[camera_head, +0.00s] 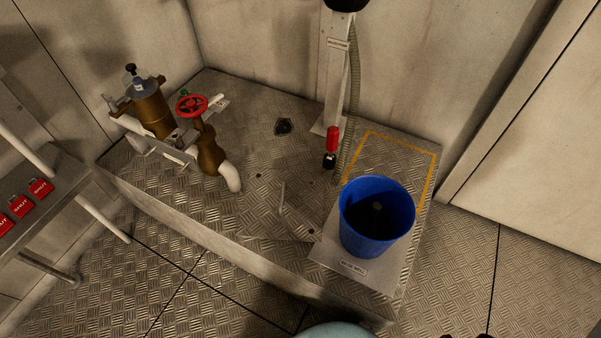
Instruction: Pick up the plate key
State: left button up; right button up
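A thin grey metal rod with a bent end, which looks like the plate key (283,197), stands or leans on the tread-plate top of the raised platform, left of the blue bucket. Its lower end is near a faintly outlined deck plate (272,223); I cannot tell whether it sits in a hole. Nothing grips it. My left gripper is not in view. Small dark tips at the bottom edge, right of centre, may be part of my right gripper (468,336); they are far from the rod, and their opening cannot be judged.
A blue bucket (365,245) stands on a labelled plate at the platform's front right. A brown valve assembly with a red handwheel (192,105) is at left. A post with a hose (353,100) and red-handled fitting (332,138) rises behind. Red tags (22,205) lie on a left shelf.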

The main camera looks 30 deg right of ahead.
aim_at(332, 138)
jog(key=z, duration=0.7)
jog(key=j+z, duration=0.35)
jog(key=i+j+z, duration=0.1)
jog(key=j+z, duration=0.25)
